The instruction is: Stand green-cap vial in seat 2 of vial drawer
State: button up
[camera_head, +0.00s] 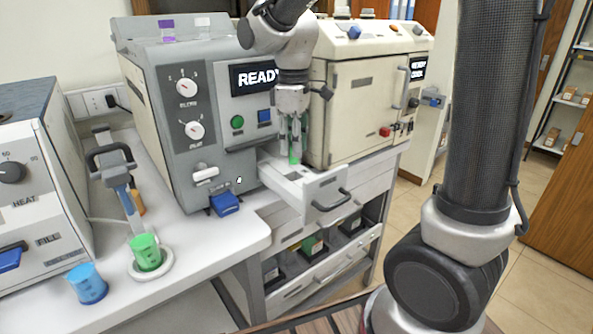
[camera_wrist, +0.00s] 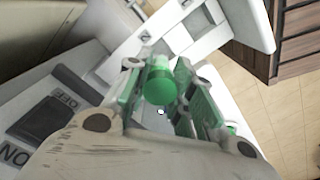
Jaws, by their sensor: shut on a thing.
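My gripper (camera_head: 293,138) points down over the open white vial drawer (camera_head: 318,182) of the grey tester. It is shut on the green-cap vial (camera_head: 295,157), whose green part shows between the fingers. In the wrist view the round green cap (camera_wrist: 160,84) sits between the two fingers of my gripper (camera_wrist: 161,72), with the drawer below. The vial looks about upright. The fingers and cap hide its lower end, so I cannot tell whether it touches a seat.
The grey tester (camera_head: 175,110) with a READY screen stands behind the drawer, a cream cabinet (camera_head: 365,110) to its right. A green beaker (camera_head: 146,252) on a round base and a blue beaker (camera_head: 87,283) stand at the counter's left. Lower drawers (camera_head: 322,262) stand partly open below.

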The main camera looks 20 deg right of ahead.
aim_at(294, 165)
jog(key=shift+f, duration=2.95)
jog(key=shift+f, duration=0.2)
jog(key=o, duration=1)
jog(key=shift+c, duration=0.2)
jog(key=shift+r, duration=0.1)
notch_tip(294, 165, up, 11)
jog(key=shift+r, duration=0.1)
jog(key=shift+d+r, duration=0.1)
jog(key=shift+r, duration=0.45)
jog(key=s+d+f+m+t, duration=0.1)
jog(key=s+d+m+t, duration=0.3)
jog(key=s+d+m, duration=0.6)
jog(key=s+d, duration=0.4)
jog(key=s, duration=0.5)
jog(key=shift+d, duration=0.35)
